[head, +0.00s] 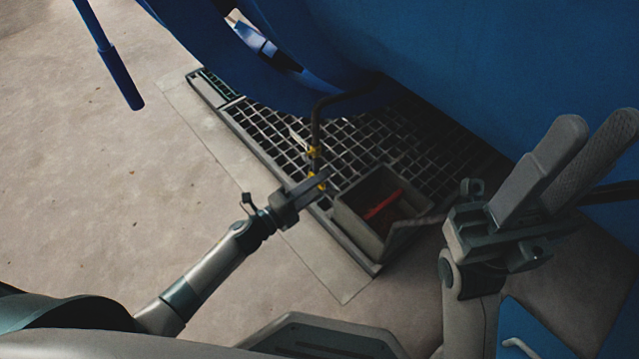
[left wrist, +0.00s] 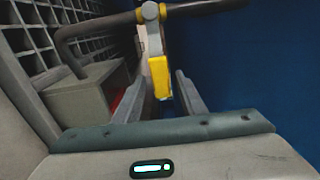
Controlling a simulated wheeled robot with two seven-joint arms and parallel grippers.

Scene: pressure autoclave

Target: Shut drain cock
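The drain cock (head: 313,152) sits on a dark bent pipe (head: 318,112) that comes down from the blue vessel. Its yellow lever (left wrist: 160,78) hangs down from the valve body (left wrist: 151,11) in the left wrist view. My left gripper (head: 318,183) is at the lever, and its fingers (left wrist: 162,92) stand apart on either side of it. A gap shows between the lever and the right finger; contact on the left side cannot be told. My right gripper (head: 588,135) is raised at the right, empty, with a gap between its fingers.
A grey open box (head: 352,222) with a red item (head: 383,204) inside stands right of my left gripper, on the floor grating (head: 270,128). The blue vessel (head: 450,60) fills the back. A blue bar (head: 120,75) hangs upper left. The floor at left is clear.

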